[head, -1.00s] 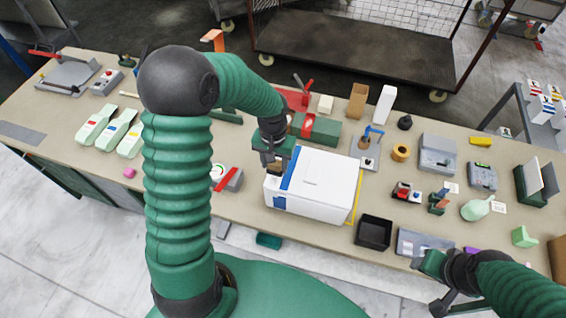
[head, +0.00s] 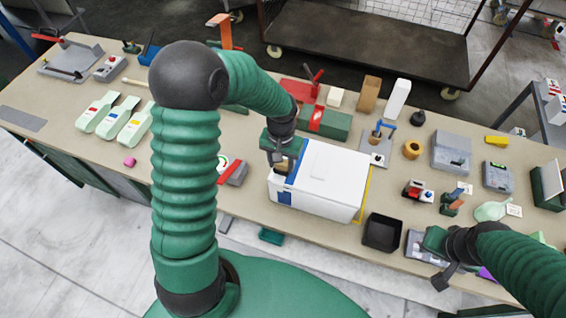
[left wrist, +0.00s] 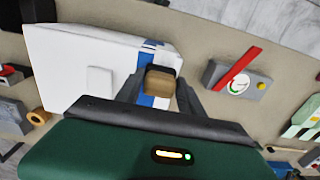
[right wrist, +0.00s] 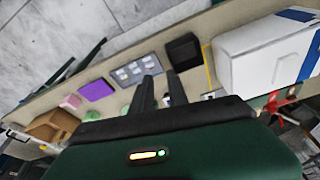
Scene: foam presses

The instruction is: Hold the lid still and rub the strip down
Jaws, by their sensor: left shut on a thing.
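A white box (head: 325,180) with a flat lid stands on the bench. A blue strip (head: 304,160) runs along the lid's left side, and a blue piece (head: 284,198) shows on the front face. My left gripper (head: 281,165) is shut on a tan block with a dark top (left wrist: 162,82). In the left wrist view the block overlaps the blue strip (left wrist: 148,98); I cannot tell whether it touches it. My right gripper (head: 440,270) is at the bench's front edge, away from the box. Its fingers (right wrist: 160,88) stand apart with nothing between them.
A grey device with a red bar (head: 233,172) sits left of the box. A black tray (head: 382,232) stands right of it, beside a grey panel (right wrist: 137,70). A green case (head: 330,124) is behind. Bare bench shows between the bottles (head: 118,120) and my left arm.

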